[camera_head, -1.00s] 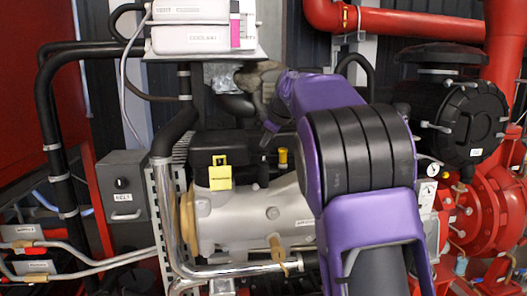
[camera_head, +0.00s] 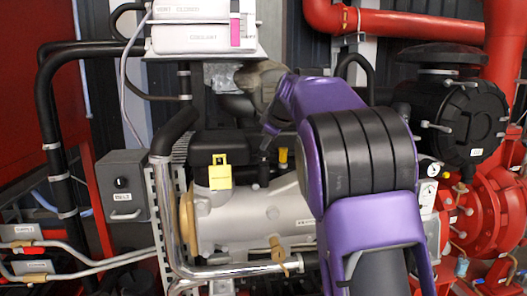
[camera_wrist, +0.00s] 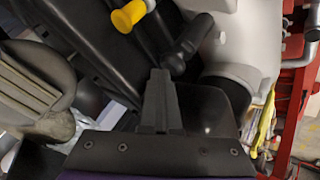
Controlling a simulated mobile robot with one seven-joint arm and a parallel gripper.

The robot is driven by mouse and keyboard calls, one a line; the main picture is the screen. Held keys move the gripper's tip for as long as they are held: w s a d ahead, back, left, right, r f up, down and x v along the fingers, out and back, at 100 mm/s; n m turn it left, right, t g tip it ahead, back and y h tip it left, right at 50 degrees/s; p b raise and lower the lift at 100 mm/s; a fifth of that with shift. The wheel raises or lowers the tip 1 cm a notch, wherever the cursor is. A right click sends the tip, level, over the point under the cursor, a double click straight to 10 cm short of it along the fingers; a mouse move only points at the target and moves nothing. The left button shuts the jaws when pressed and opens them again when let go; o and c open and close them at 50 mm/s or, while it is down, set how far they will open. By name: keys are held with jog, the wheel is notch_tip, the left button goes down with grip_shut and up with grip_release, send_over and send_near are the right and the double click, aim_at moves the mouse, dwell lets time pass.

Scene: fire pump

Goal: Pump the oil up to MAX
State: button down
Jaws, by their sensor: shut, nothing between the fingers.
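My gripper (camera_wrist: 160,78) is shut and empty in the wrist view, its dark fingertips pointing up the picture. Just beyond the tips is a black rod with a rounded end (camera_wrist: 188,45), perhaps a pump handle; I cannot tell whether they touch. A yellow knob (camera_wrist: 128,16) is at the upper left there. In the head view a yellow knob (camera_head: 283,155) stands on the silver engine housing (camera_head: 255,215), just right of a dark upright part beneath my wrist. The fingers are not clear in that view. No oil gauge or MAX mark is readable.
A yellow tag (camera_head: 220,173) hangs at the left of the engine. A grey control box (camera_head: 123,185) and black pipes stand further left. White containers (camera_head: 205,25) sit above. A red pump (camera_head: 487,215) and black filter housing (camera_head: 455,115) are at the right.

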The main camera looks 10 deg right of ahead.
aim_at(266, 152)
jog(key=shift+f+b, duration=0.35)
jog(key=shift+f, duration=0.3)
jog(key=shift+r, duration=0.1)
dwell(0.3)
jog(key=shift+r+p, duration=1.3)
jog(key=shift+r, duration=0.15)
notch_tip(266, 152, up, 5)
jog(key=p, duration=0.4)
jog(key=shift+r, duration=0.1)
dwell(1.9)
